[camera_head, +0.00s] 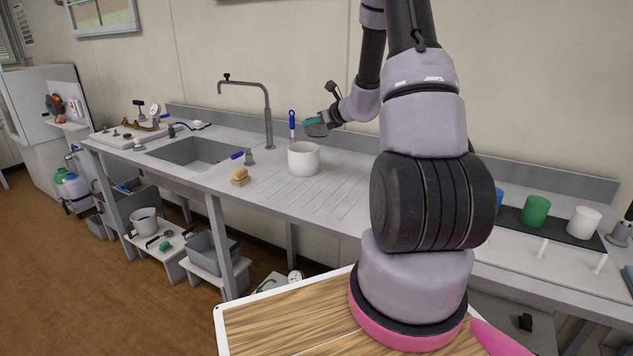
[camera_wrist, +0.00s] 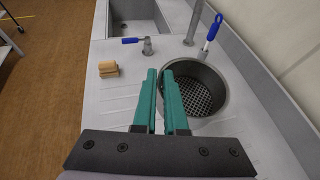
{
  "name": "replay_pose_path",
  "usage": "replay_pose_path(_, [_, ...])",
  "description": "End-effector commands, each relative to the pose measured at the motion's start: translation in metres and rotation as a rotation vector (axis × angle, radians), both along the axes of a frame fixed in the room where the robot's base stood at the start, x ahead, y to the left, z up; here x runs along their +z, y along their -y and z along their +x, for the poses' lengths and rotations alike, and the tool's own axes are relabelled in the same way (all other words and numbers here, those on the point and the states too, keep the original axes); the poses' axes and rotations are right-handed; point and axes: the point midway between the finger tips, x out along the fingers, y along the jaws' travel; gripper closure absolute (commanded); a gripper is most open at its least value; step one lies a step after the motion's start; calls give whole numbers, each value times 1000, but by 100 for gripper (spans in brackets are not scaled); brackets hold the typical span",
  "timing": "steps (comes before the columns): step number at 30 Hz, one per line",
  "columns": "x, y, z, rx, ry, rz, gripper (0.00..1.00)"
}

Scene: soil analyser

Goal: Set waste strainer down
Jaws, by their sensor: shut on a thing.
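The waste strainer (camera_wrist: 197,95) is a grey round cup with a dark mesh bottom in the wrist view. My gripper (camera_wrist: 160,75) has teal fingers shut on its near left rim.
The ribbed draining counter (camera_head: 335,200) is clear around the pot. A sponge block (camera_head: 240,177) lies to its left. The sink (camera_head: 195,152) and tall tap (camera_head: 267,115) are further left. Green (camera_head: 536,210) and white (camera_head: 584,222) cups stand on a dark strip at right.

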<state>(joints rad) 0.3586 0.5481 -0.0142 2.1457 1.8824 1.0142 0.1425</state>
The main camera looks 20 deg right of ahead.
Motion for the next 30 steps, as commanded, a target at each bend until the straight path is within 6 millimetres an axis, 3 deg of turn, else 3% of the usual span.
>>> replay_pose_path(5, [-29,8,2,9,-15,-3,100])
replay_pose_path(15, [-116,8,2,8,-12,-2,100])
replay_pose_path(19, [-136,8,2,8,-11,-3,100])
replay_pose_path(26, [-151,8,2,7,-9,-4,100])
replay_pose_path(30, [-173,8,2,6,-11,-4,100])
